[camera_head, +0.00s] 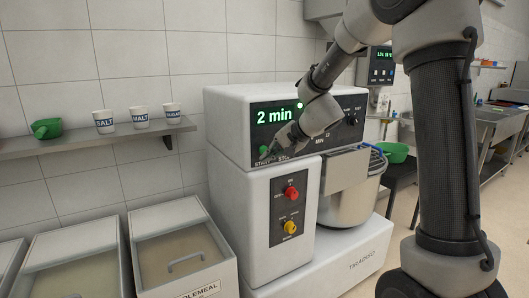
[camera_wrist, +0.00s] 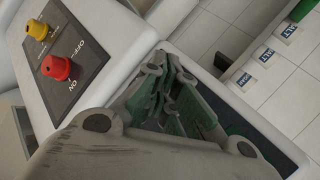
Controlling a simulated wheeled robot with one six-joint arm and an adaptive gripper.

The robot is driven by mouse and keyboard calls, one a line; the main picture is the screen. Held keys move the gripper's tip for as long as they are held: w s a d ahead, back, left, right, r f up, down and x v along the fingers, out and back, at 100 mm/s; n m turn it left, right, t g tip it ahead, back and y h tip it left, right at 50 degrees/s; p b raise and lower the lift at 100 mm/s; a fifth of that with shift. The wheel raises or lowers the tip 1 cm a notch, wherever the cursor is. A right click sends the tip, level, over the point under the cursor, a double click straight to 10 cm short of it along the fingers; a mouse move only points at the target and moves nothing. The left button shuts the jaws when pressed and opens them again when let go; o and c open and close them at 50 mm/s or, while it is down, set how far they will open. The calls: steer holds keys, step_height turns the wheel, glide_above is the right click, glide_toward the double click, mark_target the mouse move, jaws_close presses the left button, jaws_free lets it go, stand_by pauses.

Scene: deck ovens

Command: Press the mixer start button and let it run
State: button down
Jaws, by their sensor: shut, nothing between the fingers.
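The mixer (camera_head: 225,125) is a white machine with a steel bowl (camera_head: 350,190) at its right. Its dark upper panel (camera_head: 335,122) shows "2 min" in green digits, with a small green light beside them. The green start button (camera_head: 263,150) is at the panel's lower left, above a "START" label. My gripper (camera_head: 267,155) is shut and empty, with its fingertips at or very near the button; I cannot tell whether they touch. In the wrist view the shut fingers (camera_wrist: 170,68) point at the dark panel, and the button is hidden.
A lower panel carries a red knob (camera_head: 291,193) and a yellow knob (camera_head: 291,226). A wall shelf (camera_head: 95,143) holds labelled cups and a green scoop (camera_head: 47,128). Flour bins (camera_head: 185,245) stand at the left. A green bowl (camera_head: 394,152) is behind the mixer.

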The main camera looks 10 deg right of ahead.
steer(key=s, duration=0.1)
steer(key=s+d, duration=0.1)
steer(key=s, duration=0.2)
steer(key=shift+s+d, duration=0.25)
steer(key=shift+s, duration=0.15)
stand_by(0.4)
